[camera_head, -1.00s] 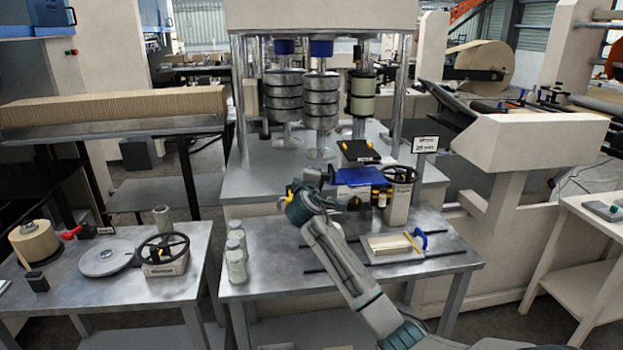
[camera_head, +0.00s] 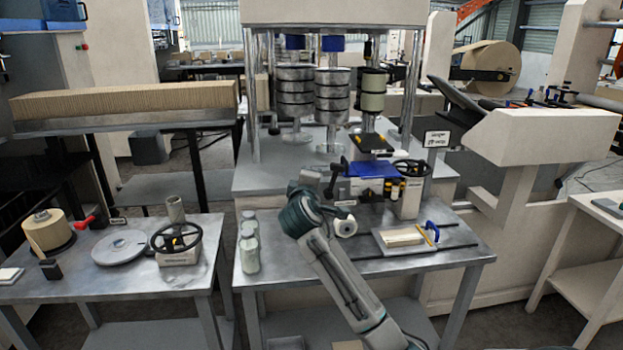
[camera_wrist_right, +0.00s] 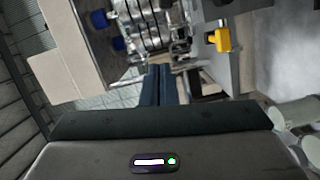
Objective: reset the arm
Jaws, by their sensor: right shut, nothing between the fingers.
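My right arm (camera_head: 345,280) reaches up from the bottom of the head view, over the front of the middle metal table (camera_head: 300,272). Its wrist (camera_head: 303,212) is bent near the table's back edge, and the fingers cannot be made out there. In the right wrist view my right gripper (camera_wrist_right: 160,82) shows as two dark fingers pressed together with nothing between them. They point toward the machine with the stacked metal discs (camera_wrist_right: 150,25). My left arm and gripper are not in view.
Grey jars (camera_head: 249,252) stand left of my arm. The left table holds another handwheel unit (camera_head: 178,248). Bare tabletop shows around my forearm.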

